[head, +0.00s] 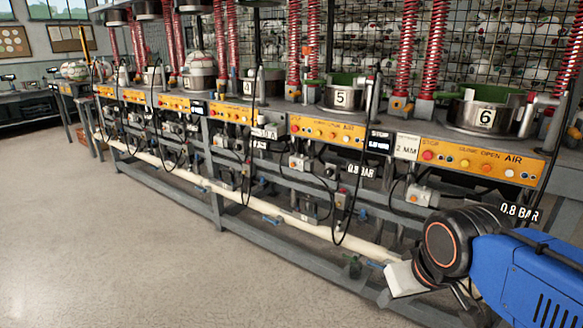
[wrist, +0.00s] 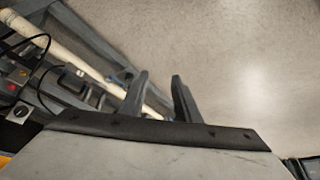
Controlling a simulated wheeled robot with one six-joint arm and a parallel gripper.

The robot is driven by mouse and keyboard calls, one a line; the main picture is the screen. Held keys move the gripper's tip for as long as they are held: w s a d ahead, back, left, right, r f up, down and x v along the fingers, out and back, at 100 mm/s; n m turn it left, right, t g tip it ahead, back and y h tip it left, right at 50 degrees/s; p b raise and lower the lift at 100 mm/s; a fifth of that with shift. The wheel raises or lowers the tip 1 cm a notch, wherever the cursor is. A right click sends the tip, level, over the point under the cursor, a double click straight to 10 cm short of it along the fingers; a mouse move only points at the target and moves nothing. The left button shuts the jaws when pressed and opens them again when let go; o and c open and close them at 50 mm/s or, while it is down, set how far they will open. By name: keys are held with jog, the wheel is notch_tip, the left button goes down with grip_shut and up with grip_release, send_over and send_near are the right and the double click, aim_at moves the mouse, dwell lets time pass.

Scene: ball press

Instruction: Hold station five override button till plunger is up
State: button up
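Station five is the metal pot marked 5 (head: 342,98) on the press bench in the head view. Below it is a yellow control panel (head: 328,131) with a row of small buttons. Their labels are too small to tell which is the override button. I cannot make out the plunger's position; red coiled hoses hang above the station. My gripper is low at the right, in front of the bench's lower frame, well below and apart from the panel. In the wrist view, my gripper (wrist: 160,76) shows two dark fingers apart, with nothing between them.
Station six's pot (head: 486,112) and its yellow panel (head: 480,161) are to the right, above my arm. A dark display (head: 378,142) sits beside station five's panel. A cream pipe (head: 290,222) and hanging black cables run along the bench front. The floor (head: 120,250) at left is clear.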

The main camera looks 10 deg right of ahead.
dwell(0.3)
grip_shut()
dwell(1.6)
